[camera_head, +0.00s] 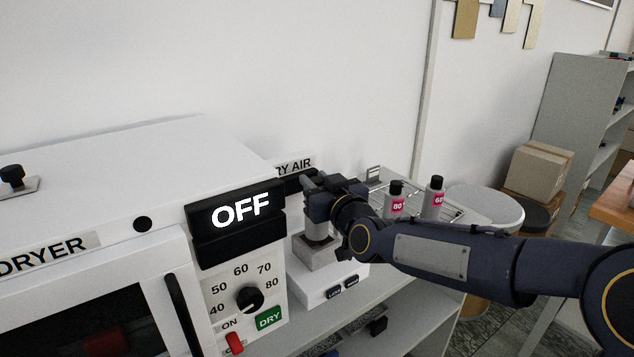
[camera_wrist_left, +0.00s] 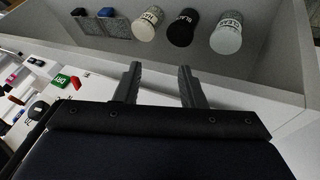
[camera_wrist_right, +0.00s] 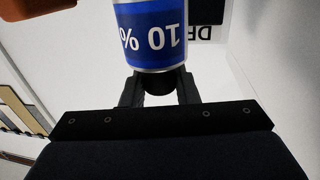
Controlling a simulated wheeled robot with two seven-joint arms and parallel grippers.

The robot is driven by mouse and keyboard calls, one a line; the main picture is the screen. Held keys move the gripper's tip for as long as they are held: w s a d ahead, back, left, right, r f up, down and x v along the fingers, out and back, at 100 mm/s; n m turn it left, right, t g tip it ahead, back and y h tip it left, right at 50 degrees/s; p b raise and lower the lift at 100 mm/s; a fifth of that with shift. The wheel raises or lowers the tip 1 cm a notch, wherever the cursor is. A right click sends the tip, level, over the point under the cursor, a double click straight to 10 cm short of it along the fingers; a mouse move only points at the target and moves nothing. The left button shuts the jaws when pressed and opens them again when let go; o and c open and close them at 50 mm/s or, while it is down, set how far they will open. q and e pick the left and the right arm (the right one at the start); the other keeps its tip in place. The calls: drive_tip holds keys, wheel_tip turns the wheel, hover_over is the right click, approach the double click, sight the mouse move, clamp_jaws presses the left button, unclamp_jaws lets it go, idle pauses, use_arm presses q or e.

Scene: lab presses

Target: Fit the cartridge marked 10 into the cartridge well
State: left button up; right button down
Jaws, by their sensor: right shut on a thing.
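The cartridge marked 10 shows in the right wrist view (camera_wrist_right: 155,35) with a blue label reading "10 %", upside down there. My right gripper (camera_wrist_right: 160,90) is shut on its dark knob. In the head view my right gripper (camera_head: 322,190) is over a pale block (camera_head: 317,252) on the small white unit, and a grey cylinder (camera_head: 316,232) stands between them. The cartridge well is not clearly visible; I cannot tell how far the cylinder is inside the block. My left gripper (camera_wrist_left: 160,85) is open and empty in the left wrist view, and out of the head view.
The white dryer (camera_head: 130,190) with its OFF display (camera_head: 240,210) stands close left of my right gripper. Two bottles with pink labels, one marked 80 (camera_head: 397,202) and another (camera_head: 434,198), stand on a rack at right. Several round containers (camera_wrist_left: 180,30) are near my left gripper.

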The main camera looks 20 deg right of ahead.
drive_tip(key=shift+b, duration=0.35)
idle(0.7)
drive_tip(key=shift+f, duration=0.15)
idle(0.3)
drive_tip(key=shift+f+b, duration=0.3)
drive_tip(key=shift+b, duration=0.2)
drive_tip(key=shift+f+b, duration=2.6)
drive_tip(key=shift+b, duration=0.05)
drive_tip(key=c, duration=1)
unclamp_jaws()
drive_tip(key=shift+c, duration=0.2)
drive_tip(key=s+d, duration=0.1)
drive_tip(key=s, duration=0.6)
drive_tip(key=shift+s+d+b, duration=0.25)
drive_tip(key=shift+s+b, duration=0.05)
drive_tip(key=shift+s, duration=0.05)
